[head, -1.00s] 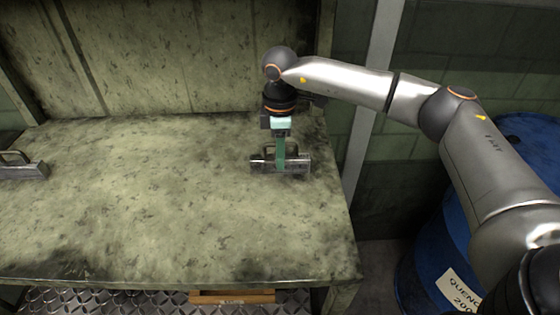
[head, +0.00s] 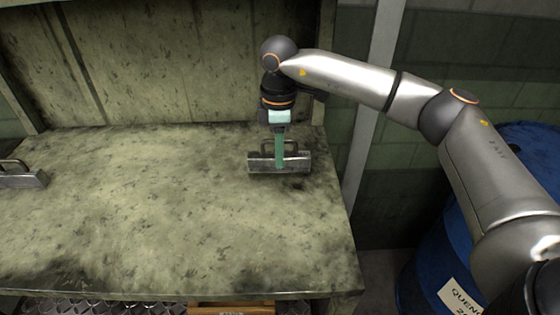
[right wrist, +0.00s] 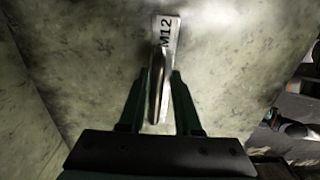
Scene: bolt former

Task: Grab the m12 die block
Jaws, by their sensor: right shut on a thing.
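The m12 die block (head: 298,163) is a grey metal bar with a handle on top, at the right end of the bench. Its M12 marking shows in the right wrist view, where the block (right wrist: 168,30) lies between the fingers. My right gripper (head: 279,160) points down and is shut on the block by its handle. A dark shadow beneath the block suggests a small gap above the bench. The fingers hide part of the block's middle. My left gripper is not in view.
The worn green bench (head: 150,220) is clear across its middle. A similar handled block (head: 22,180) sits at the far left. A back panel (head: 180,60) rises behind the bench. A blue drum (head: 425,270) stands to the right, past the bench's edge.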

